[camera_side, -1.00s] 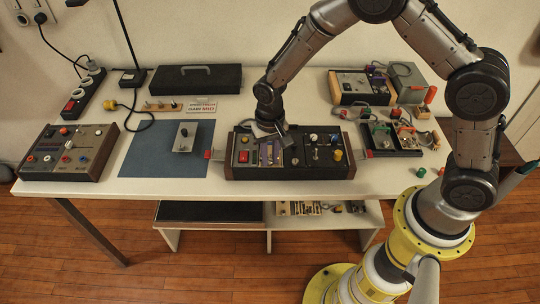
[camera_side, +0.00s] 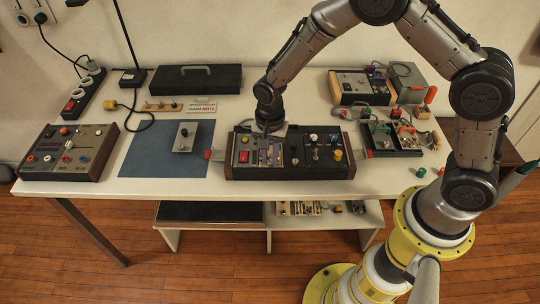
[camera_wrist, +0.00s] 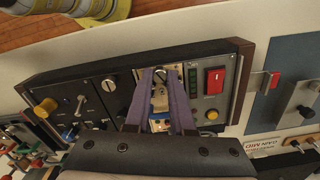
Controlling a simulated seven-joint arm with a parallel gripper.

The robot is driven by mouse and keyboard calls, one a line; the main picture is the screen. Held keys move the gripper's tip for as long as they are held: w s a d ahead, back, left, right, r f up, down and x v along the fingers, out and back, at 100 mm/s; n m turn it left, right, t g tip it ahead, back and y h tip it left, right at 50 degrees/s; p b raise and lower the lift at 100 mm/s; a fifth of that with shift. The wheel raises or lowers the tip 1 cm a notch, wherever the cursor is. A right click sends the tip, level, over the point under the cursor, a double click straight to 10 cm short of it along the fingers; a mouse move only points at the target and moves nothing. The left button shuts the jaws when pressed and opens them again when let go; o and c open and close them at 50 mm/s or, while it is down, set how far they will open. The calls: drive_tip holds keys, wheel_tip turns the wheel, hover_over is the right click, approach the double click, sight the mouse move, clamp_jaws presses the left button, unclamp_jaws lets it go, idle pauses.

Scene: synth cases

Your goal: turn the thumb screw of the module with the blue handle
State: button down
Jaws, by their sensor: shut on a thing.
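The dark console (camera_side: 300,172) with wooden ends stands at the table's front edge.
A red switch (camera_wrist: 215,80) and yellow knob (camera_wrist: 212,114) lie close beside the fingers. A loose plate module (camera_side: 184,137) lies on the blue mat (camera_side: 150,160). Another console (camera_side: 68,155) is at left, a tray (camera_side: 395,140) at right. A lamp post (camera_side: 130,40) stands behind.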

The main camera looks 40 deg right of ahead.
sight(270, 160)
idle(0.4)
drive_tip(key=c, duration=0.8)
unclamp_jaws()
drive_tip(key=shift+o, duration=0.2)
wheel_tip(270, 160, up, 14)
